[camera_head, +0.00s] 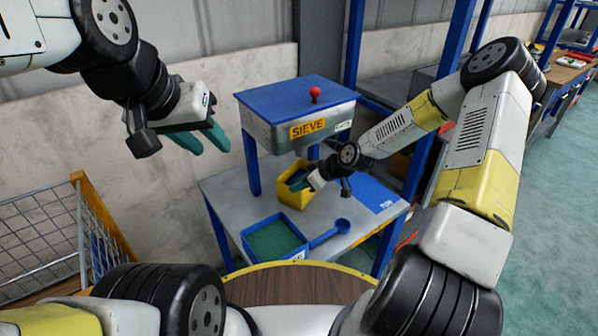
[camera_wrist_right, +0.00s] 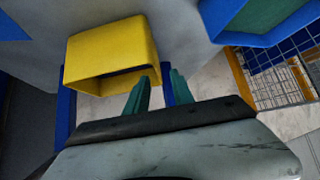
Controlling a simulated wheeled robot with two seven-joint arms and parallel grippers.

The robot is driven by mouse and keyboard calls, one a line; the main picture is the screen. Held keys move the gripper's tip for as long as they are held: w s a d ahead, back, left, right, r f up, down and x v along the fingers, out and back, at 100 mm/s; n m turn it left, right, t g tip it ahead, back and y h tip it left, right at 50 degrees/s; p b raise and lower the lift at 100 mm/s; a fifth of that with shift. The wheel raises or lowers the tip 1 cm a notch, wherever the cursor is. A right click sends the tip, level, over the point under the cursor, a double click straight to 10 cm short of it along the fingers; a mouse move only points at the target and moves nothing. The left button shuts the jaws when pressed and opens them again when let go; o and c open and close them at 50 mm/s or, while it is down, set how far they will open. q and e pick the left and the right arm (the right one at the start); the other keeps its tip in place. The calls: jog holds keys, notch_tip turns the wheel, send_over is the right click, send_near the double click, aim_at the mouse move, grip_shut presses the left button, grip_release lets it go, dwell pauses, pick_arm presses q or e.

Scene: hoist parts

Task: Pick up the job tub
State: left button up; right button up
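A yellow open-topped tub (camera_head: 294,196), which I take as the job tub, stands on the grey bench under the sieve. It also shows in the right wrist view (camera_wrist_right: 108,45), its opening facing the camera. My right gripper (camera_head: 300,183) is at the tub; in the wrist view its two green fingers (camera_wrist_right: 159,76) are apart. One finger overlaps the tub's opening and the other is just outside its side wall; I cannot tell whether either touches. My left gripper (camera_head: 208,150) is open and empty, raised in the air left of the sieve.
The blue-topped sieve box (camera_head: 300,120) with a red knob stands above the tub on blue legs. A blue tray with green inside (camera_head: 262,222) and a blue scoop (camera_head: 330,234) lie at the bench front. A blue mat (camera_head: 378,194) is right. A wire cage (camera_head: 40,235) stands left.

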jog(key=x, duration=0.7)
jog(key=shift+w, duration=0.3)
jog(key=shift+c, duration=0.4)
grip_shut()
jog(key=shift+r, duration=0.1)
dwell(0.6)
